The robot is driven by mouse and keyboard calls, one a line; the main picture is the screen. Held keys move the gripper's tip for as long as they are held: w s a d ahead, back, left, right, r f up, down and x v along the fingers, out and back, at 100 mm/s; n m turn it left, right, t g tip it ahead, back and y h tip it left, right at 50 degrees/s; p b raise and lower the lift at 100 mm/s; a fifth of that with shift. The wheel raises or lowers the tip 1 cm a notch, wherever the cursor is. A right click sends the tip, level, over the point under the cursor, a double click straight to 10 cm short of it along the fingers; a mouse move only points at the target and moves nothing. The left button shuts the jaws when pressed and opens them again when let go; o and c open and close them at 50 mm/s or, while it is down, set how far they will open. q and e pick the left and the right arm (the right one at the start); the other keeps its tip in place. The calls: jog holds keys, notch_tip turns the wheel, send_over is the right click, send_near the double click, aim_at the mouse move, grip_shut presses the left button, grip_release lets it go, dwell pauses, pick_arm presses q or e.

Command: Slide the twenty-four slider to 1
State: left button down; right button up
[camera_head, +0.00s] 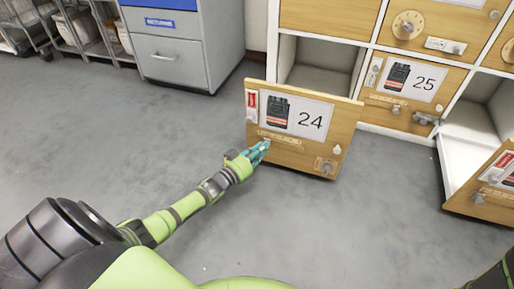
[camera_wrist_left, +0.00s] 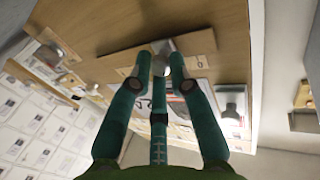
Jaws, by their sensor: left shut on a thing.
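The open wooden door marked 24 (camera_head: 318,149) stands ajar in the head view, with its face toward me. Its slider strip (camera_head: 288,141) runs across the door below the picture card. My left gripper (camera_head: 264,147) is at the left end of this strip, and its teal fingers hide part of that end. In the left wrist view the fingers (camera_wrist_left: 160,78) close around the slider's small metal knob (camera_wrist_left: 163,48), which sits on a wooden strip (camera_wrist_left: 195,43). My right gripper is out of view.
Door 24 also carries a red-and-white tag, a white knob and a latch plate (camera_head: 326,166). Closed door 25 (camera_head: 411,83) is to the right, and another open door (camera_head: 492,185) juts out further right. A grey cabinet (camera_head: 178,58) stands at back left. The floor is clear.

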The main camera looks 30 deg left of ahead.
pick_arm(q)
jog(key=c, duration=1.1)
grip_release()
jog(key=s, duration=0.4)
jog(key=s+a, duration=0.1)
jog(key=s, duration=0.3)
jog(key=s+a, duration=0.1)
jog(key=s, duration=0.3)
jog(key=shift+d, duration=0.1)
